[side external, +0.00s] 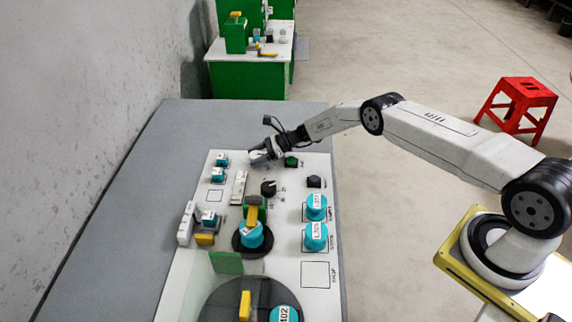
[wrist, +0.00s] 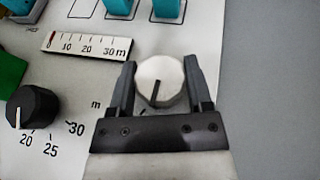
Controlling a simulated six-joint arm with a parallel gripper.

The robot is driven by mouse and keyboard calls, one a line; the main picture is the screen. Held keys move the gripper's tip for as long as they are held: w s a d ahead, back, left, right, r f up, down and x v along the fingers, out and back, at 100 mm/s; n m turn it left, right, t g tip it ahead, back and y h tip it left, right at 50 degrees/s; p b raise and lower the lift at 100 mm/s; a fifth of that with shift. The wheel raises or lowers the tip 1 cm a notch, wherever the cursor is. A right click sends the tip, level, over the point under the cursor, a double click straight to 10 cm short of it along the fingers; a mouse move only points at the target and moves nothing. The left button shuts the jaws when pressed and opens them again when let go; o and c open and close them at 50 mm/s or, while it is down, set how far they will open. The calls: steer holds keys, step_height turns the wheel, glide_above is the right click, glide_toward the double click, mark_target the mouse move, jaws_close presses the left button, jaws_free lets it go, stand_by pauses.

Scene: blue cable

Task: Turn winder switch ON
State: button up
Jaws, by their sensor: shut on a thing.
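The winder switch appears to be the round white knob (wrist: 159,80) with a dark pointer line, in the wrist view. My gripper (wrist: 160,82) is around this knob, one finger on each side, shut on it. The pointer line runs from the knob's middle toward the bottom of the picture. Labels around the knob are mostly hidden by my gripper. In the side view my gripper (side external: 262,153) is at the far end of the white panel (side external: 255,168), and it mostly hides the knob.
A black dial (wrist: 33,107) with numbers is left of my gripper in the wrist view, with a printed metre scale (wrist: 87,46) above it. A green button (side external: 291,162) is close to my gripper. Several teal spools (side external: 317,207) stand on the panel. The grey table (side external: 120,205) is clear at left.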

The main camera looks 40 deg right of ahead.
steer(key=shift+n+g+y, duration=0.3)
stand_by(0.4)
steer(key=o, duration=1.3)
steer(key=shift+d+r, duration=0.1)
steer(key=shift+d, duration=0.05)
steer(key=shift+v, duration=3.75)
